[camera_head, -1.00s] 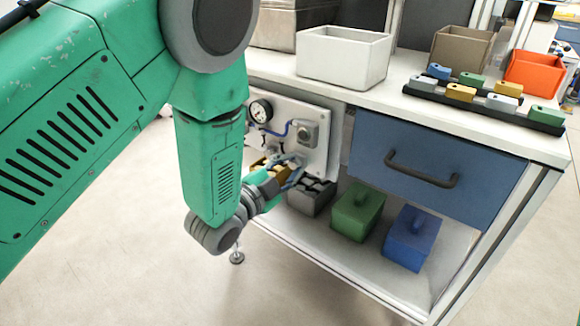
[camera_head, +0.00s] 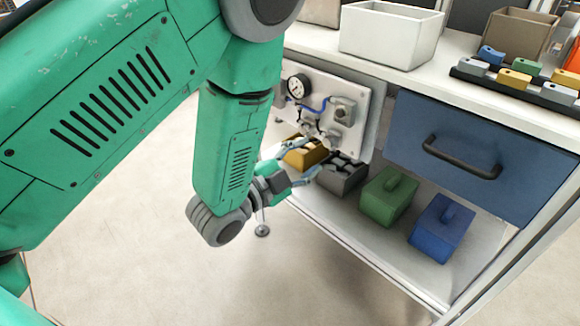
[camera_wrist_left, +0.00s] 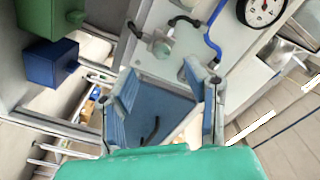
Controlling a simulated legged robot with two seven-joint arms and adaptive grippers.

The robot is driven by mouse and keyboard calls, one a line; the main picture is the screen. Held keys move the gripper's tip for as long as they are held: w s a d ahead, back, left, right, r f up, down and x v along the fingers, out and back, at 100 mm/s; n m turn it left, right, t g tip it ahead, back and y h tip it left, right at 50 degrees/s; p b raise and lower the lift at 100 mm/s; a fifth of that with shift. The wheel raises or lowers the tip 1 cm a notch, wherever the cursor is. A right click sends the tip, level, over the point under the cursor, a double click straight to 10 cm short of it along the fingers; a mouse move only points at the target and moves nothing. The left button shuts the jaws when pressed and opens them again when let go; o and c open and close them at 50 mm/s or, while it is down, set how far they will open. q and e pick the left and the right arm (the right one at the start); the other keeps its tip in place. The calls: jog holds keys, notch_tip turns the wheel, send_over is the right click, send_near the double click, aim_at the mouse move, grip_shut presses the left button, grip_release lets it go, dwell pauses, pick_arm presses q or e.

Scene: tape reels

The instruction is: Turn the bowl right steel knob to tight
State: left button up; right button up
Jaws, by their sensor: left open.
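A pale panel (camera_head: 372,95) on the bench front carries a round gauge (camera_head: 298,87), a blue hose (camera_head: 316,106) and a square grey fitting (camera_head: 343,110). Small metal fittings (camera_head: 316,133) sit at its lower edge; which is the right steel knob is unclear. My left gripper (camera_head: 303,158) is open and empty, apart from the panel and just below its lower left. In the left wrist view the open fingers (camera_wrist_left: 163,75) frame the blue drawer front; a grey-green knob-like fitting (camera_wrist_left: 155,42) lies beyond them, beside the blue hose. My right gripper is not in view.
Under the panel stand a yellow bin (camera_head: 305,155) and a grey bin (camera_head: 342,178), close to my left gripper. A green box (camera_head: 389,196) and a blue box (camera_head: 441,228) stand on the lower shelf. A blue drawer (camera_head: 465,130) with a dark handle is right of the panel.

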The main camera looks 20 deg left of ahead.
pick_arm(q)
jog(key=v, duration=0.5)
jog(key=shift+s+a, duration=0.1)
jog(key=shift+s, duration=0.25)
jog(key=s+a+f+n+g+y+p, duration=0.5)
jog(key=s+f+n+g+p, duration=0.25)
jog(key=s+f+g, duration=0.35)
jog(key=s+a+f+n+g+p, duration=0.1)
jog(key=s+f+n+g, duration=0.1)
jog(key=s, duration=0.4)
jog(key=s+a+f+n+g+y+p, duration=0.1)
jog(key=s+f+n+g+p, duration=0.1)
jog(key=s, duration=0.5)
jog(key=shift+s+f+n+g, duration=0.25)
jog(key=shift+f+n+g, duration=0.4)
jog(key=shift+n, duration=0.5)
jog(key=shift+w+a+r, duration=0.1)
